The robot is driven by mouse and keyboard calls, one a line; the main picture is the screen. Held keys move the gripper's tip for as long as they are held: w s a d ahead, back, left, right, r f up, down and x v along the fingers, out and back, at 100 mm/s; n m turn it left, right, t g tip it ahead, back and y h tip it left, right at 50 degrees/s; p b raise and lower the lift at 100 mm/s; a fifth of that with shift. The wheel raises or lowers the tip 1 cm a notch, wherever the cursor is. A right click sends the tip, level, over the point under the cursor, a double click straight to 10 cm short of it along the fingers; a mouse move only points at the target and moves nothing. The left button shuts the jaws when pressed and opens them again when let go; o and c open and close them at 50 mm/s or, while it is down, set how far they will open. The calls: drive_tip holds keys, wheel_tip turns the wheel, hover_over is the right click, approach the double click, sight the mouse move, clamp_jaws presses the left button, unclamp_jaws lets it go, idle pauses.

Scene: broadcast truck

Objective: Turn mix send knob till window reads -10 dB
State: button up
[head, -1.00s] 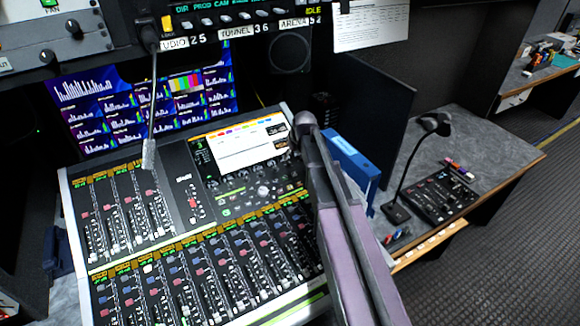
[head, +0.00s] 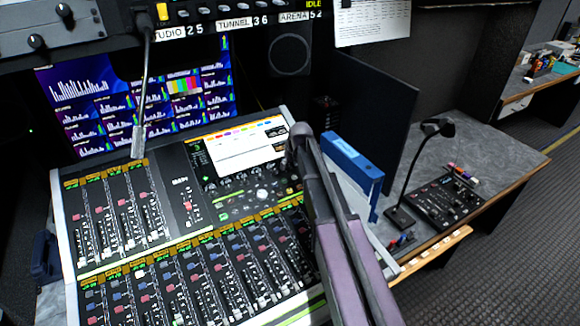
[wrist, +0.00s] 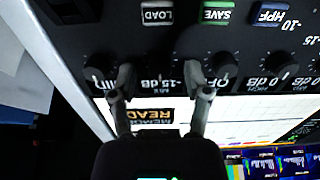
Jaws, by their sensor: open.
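The mixing console (head: 58,215) has a tilted bright screen (head: 237,148). My gripper (wrist: 158,80) is open and empty in the wrist view, its fingertips over the console's upper panel. Between them, upside down, is a small readout (wrist: 163,83) that appears to read -15 dB with a MIX label. A dark knob (wrist: 92,74) lies just left of the left finger; another (wrist: 222,60) lies just right of the right finger. Which one is the mix send knob I cannot tell. In the head view my arm's end covers the panel beside the screen's right edge.
LOAD (wrist: 157,13), SAVE (wrist: 217,12) and HPF (wrist: 271,14) buttons and a 0 dB knob (wrist: 282,66) are close by. A blue binder (head: 352,158) stands right of my arm.

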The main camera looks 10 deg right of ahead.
clamp_jaws()
drive_tip(key=shift+m, duration=0.4)
drive_tip(key=shift+d+m, duration=0.1)
drive_tip(key=shift+m, duration=2.5)
drive_tip(key=shift+s, duration=0.1)
unclamp_jaws()
